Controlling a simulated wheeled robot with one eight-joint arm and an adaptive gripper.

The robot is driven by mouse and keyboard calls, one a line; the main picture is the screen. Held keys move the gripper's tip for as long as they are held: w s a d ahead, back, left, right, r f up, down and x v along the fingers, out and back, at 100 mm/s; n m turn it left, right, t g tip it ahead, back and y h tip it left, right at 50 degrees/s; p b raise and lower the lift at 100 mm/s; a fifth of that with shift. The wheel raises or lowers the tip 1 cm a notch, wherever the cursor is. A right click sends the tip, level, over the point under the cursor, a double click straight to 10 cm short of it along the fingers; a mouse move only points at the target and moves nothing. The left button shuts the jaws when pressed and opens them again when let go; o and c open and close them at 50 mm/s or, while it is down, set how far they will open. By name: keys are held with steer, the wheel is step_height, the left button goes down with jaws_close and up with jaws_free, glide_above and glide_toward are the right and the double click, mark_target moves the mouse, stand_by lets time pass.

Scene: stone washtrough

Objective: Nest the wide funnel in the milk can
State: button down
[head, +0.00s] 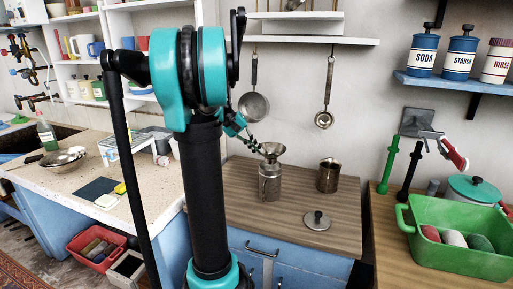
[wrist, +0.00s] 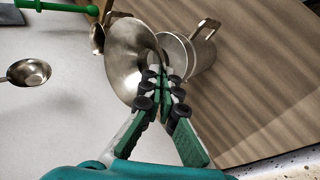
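The wide funnel (head: 271,150) is grey metal, with its mouth up, right above the milk can (head: 269,186) on the wooden worktop. In the wrist view the funnel (wrist: 128,58) partly covers the can (wrist: 200,55), whose rim shows in part. My gripper (head: 252,144) comes from the upper left at the funnel's rim. In the wrist view my gripper's green fingers (wrist: 164,80) are closed together on the funnel's edge. The funnel's spout is hidden, so I cannot tell whether it is inside the can's neck.
A metal jug (head: 328,176) stands right of the can, and a round lid (head: 317,220) lies in front. A strainer (head: 254,106) and a ladle (head: 324,119) hang on the wall behind. A green basin (head: 460,250) is at the right. The worktop's front left is clear.

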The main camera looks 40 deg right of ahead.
steer(key=shift+f, duration=0.6)
steer(key=shift+f, duration=0.3)
steer(key=shift+f, duration=1.45)
stand_by(0.7)
steer(key=c, duration=2.3)
jaws_free()
steer(key=o, duration=0.7)
steer(key=shift+c, duration=0.2)
steer(key=o, duration=0.5)
steer(key=shift+r, duration=0.1)
